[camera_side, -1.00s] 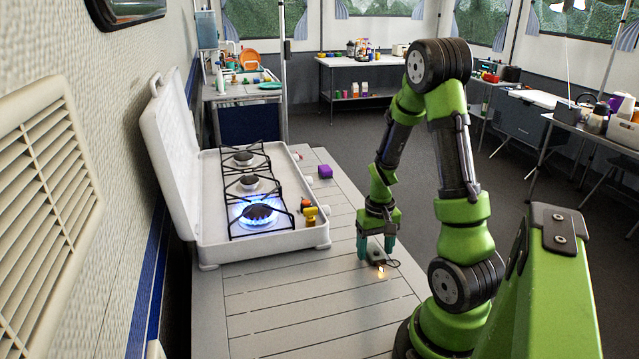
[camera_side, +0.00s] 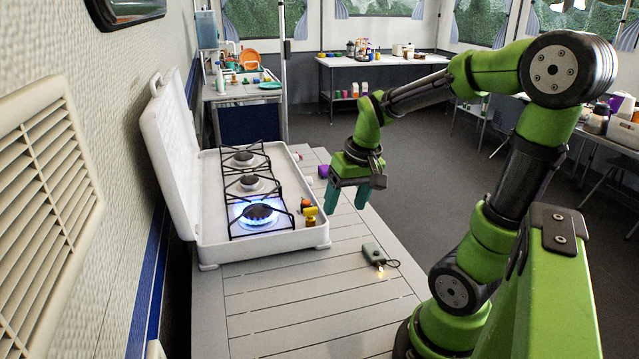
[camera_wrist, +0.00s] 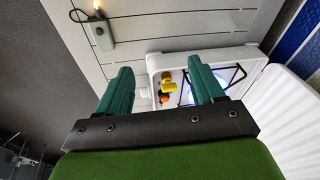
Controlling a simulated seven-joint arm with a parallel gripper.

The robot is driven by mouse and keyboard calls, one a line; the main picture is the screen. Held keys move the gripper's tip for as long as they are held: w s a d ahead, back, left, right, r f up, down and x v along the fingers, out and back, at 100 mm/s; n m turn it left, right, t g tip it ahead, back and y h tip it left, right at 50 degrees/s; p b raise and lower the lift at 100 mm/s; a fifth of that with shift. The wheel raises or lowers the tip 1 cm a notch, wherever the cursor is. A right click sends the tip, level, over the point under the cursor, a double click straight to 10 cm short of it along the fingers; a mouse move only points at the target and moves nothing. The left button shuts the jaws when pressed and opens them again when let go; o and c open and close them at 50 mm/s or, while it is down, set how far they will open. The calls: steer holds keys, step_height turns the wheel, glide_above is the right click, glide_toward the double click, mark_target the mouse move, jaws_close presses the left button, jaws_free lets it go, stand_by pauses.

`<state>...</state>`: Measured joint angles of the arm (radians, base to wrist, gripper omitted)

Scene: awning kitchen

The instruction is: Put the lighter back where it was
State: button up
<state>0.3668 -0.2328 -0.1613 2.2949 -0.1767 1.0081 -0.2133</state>
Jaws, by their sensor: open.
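The lighter (camera_side: 374,254) is a small grey-green body with a dark loop at its end and a small flame. It lies on the slatted table (camera_side: 290,290), to the right of the stove's front corner. It also shows in the wrist view at the upper left (camera_wrist: 101,35), with the flame at its tip. My gripper (camera_side: 346,207) is open and empty, raised above the table and behind the lighter in the side view.
A white camping stove (camera_side: 262,238) with its lid up stands at the left. Its front burner (camera_side: 257,213) burns blue. Yellow and orange knobs (camera_side: 309,212) sit at its right edge. The table's front is clear.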

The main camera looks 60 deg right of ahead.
steer(key=s+a+r+n+t+y, duration=0.1)
steer(key=a+r+t, duration=0.1)
steer(key=a, duration=0.6)
steer(key=s+a+r+n+t+y, duration=0.1)
steer(key=a+r, duration=0.3)
steer(key=a, duration=0.4)
steer(key=shift+a+r+n+t, duration=0.15)
steer(key=shift+r+n+t, duration=0.25)
steer(key=shift+n+t, duration=0.25)
steer(key=shift+w, duration=0.1)
